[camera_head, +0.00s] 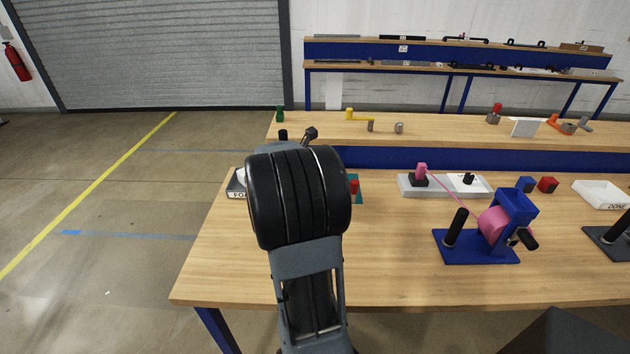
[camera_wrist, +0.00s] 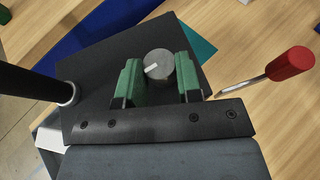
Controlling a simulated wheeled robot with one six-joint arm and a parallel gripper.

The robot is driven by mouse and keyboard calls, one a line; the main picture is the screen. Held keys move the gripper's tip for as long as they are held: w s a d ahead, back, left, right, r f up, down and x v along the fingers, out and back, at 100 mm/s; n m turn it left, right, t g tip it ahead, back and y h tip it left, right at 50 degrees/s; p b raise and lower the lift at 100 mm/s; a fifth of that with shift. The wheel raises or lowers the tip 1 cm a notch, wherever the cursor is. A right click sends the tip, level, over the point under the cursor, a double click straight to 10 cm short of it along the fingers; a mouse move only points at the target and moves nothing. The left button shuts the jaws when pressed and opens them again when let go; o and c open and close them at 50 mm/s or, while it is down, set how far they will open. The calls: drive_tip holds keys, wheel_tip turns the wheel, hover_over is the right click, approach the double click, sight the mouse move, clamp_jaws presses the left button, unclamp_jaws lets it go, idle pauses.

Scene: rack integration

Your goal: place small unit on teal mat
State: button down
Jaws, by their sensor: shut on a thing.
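In the wrist view, my gripper (camera_wrist: 158,72) has its green-padded fingers closed on a round grey knob (camera_wrist: 160,62) with a white mark. The knob sits over a flat dark face, which looks like the small unit (camera_wrist: 93,85). The teal mat (camera_wrist: 202,46) shows beyond the unit's right edge, partly covered by it in the picture. I cannot tell whether the unit touches the mat. In the head view, my arm hides the gripper and the unit, and a strip of the teal mat (camera_head: 358,197) shows to the right of my wrist.
A red-handled screwdriver (camera_wrist: 290,63) is right of my gripper. A black post (camera_wrist: 35,85) stands close on the left. A blue stand with a pink spool (camera_head: 493,222) and a grey tray (camera_head: 405,186) are farther right. The front of the wooden table (camera_head: 400,280) is clear.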

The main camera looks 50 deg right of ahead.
drive_tip(key=d+f, duration=0.1)
drive_tip(key=w+d+f, duration=0.1)
drive_tip(key=f, duration=0.1)
drive_tip(key=w+f, duration=0.1)
drive_tip(key=shift+w+d+f, duration=0.25)
drive_tip(key=shift+d+f, duration=0.05)
drive_tip(key=shift+d, duration=0.1)
drive_tip(key=shift+w+d+f, duration=0.1)
drive_tip(key=shift+f, duration=1.6)
drive_tip(key=shift+f+b, duration=0.15)
drive_tip(key=shift+b, duration=0.25)
drive_tip(key=c, duration=0.8)
unclamp_jaws()
drive_tip(key=shift+f, duration=0.1)
